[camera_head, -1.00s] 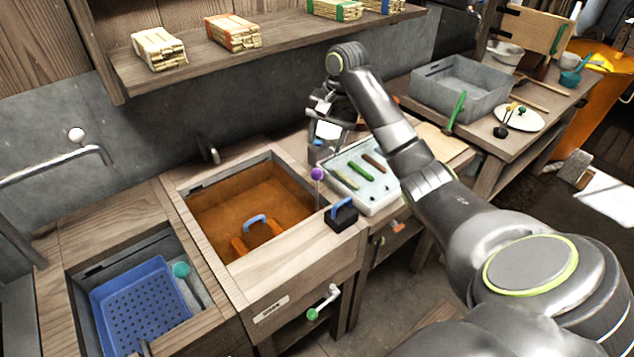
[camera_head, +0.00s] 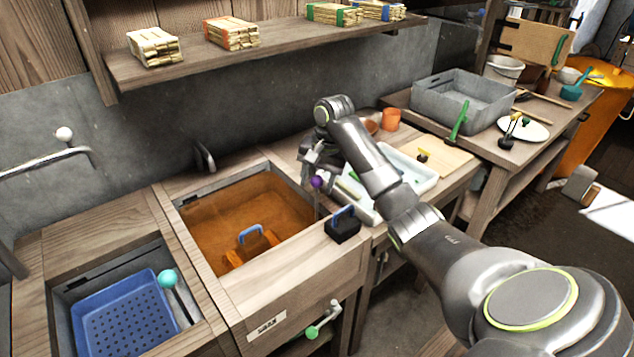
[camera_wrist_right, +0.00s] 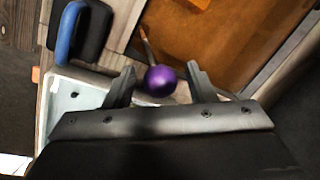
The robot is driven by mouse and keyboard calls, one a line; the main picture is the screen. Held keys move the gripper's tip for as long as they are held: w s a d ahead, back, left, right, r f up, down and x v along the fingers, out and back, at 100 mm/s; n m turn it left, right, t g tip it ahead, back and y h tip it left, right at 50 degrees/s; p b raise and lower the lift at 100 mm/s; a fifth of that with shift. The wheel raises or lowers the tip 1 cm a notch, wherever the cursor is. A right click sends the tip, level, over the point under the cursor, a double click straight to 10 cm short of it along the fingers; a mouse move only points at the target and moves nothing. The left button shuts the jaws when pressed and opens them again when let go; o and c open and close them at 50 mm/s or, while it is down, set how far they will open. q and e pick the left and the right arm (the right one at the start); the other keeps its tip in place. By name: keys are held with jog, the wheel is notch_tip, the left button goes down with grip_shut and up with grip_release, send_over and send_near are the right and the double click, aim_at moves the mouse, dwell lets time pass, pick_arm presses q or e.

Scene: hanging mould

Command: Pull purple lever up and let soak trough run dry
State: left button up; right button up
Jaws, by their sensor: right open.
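The purple lever knob (camera_head: 317,182) stands on a thin rod at the right edge of the soak trough (camera_head: 183,203). The trough holds orange-brown liquid, with an orange block with a blue handle (camera_head: 250,234) in it. My right gripper (camera_head: 314,176) is right at the knob. In the right wrist view the purple knob (camera_wrist_right: 160,80) sits between the two fingertips of my open right gripper (camera_wrist_right: 158,84), with small gaps showing beside it. My left gripper is not in view.
A black block with a blue handle (camera_head: 343,226) stands on the wood close to the lever. A green-knobbed tap (camera_head: 312,332) is on the trough's front. A blue perforated basket (camera_head: 120,320) sits in the left basin. A white tray (camera_head: 416,178) lies behind my arm.

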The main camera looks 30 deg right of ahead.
jog(key=shift+f, duration=0.15)
jog(key=shift+c, duration=0.4)
grip_shut()
notch_tip(320, 180, up, 4)
jog(key=p, duration=0.5)
jog(key=shift+w+r+p, duration=0.1)
jog(key=shift+r+p, duration=0.15)
jog(key=shift+p, duration=0.25)
